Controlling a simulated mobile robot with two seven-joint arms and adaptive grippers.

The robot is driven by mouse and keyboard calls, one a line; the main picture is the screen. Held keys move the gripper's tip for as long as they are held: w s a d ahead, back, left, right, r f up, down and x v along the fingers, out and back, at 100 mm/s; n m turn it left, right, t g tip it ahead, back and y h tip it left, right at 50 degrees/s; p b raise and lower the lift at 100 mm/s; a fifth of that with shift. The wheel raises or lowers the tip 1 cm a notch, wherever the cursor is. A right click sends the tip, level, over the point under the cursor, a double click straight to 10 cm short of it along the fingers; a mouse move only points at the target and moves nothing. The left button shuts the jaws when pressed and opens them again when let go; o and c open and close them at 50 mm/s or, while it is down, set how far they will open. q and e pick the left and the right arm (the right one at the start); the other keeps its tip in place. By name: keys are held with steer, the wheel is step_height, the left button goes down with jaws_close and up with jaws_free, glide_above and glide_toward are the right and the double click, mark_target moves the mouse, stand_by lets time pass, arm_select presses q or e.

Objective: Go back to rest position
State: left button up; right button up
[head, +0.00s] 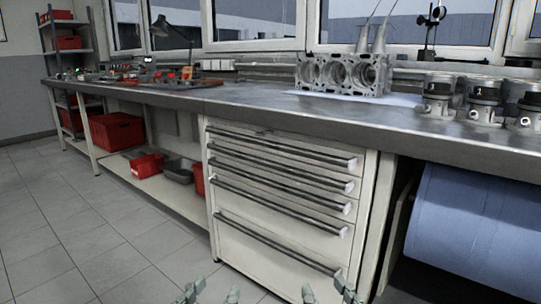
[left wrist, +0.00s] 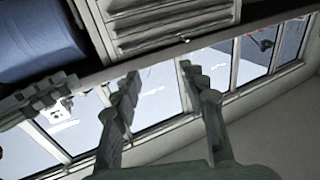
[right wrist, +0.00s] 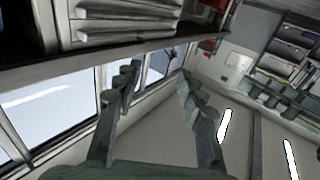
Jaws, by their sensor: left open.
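My left gripper (head: 211,293) shows only by its fingertips at the bottom edge of the head view, low in front of the bench. Its fingers stand apart and empty in the left wrist view (left wrist: 158,80). My right gripper (head: 328,291) is at the same height to its right, in front of the lower drawers. Its fingers are also apart with nothing between them in the right wrist view (right wrist: 155,85). Neither gripper touches anything that I can see.
A drawer cabinet (head: 282,215) stands under the long workbench (head: 240,99). An engine block (head: 343,73) and several pistons (head: 484,97) stand on the bench. Red bins (head: 117,131) sit on the low shelf. A blue drum-like object (head: 470,225) is at right. The tiled floor at left is clear.

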arm_select(q)
steer(key=s+a+f+g+y+p, duration=0.1)
steer(key=a+f+g+y+p, duration=0.2)
steer(key=f, duration=0.5)
steer(key=a+f+g+y+p, duration=0.15)
steer(key=a+f+g, duration=0.25)
steer(key=f, duration=0.4)
arm_select(e)
steer(key=s+d+f+g+h, duration=0.15)
steer(key=d+f+g, duration=0.25)
steer(key=f, duration=0.4)
steer(key=d+f+g+h, duration=0.3)
steer(key=d+f, duration=0.1)
steer(key=f, duration=0.4)
arm_select(q)
steer(key=s+a+f+n+g+y+p, duration=0.2)
steer(key=s+a+f+g+p, duration=0.2)
steer(key=s+a+f+g, duration=0.3)
steer(key=s+a+f, duration=0.3)
steer(key=s+f, duration=0.1)
steer(key=shift+s+a+f, duration=0.25)
steer(key=shift+s+a, duration=0.1)
steer(key=shift+a, duration=0.05)
arm_select(e)
steer(key=s+d+f+m+g+h, duration=0.2)
steer(key=s+d+f+g, duration=0.5)
steer(key=s+d+f, duration=0.3)
steer(key=shift+s+f, duration=0.55)
steer(key=shift+f, duration=0.15)
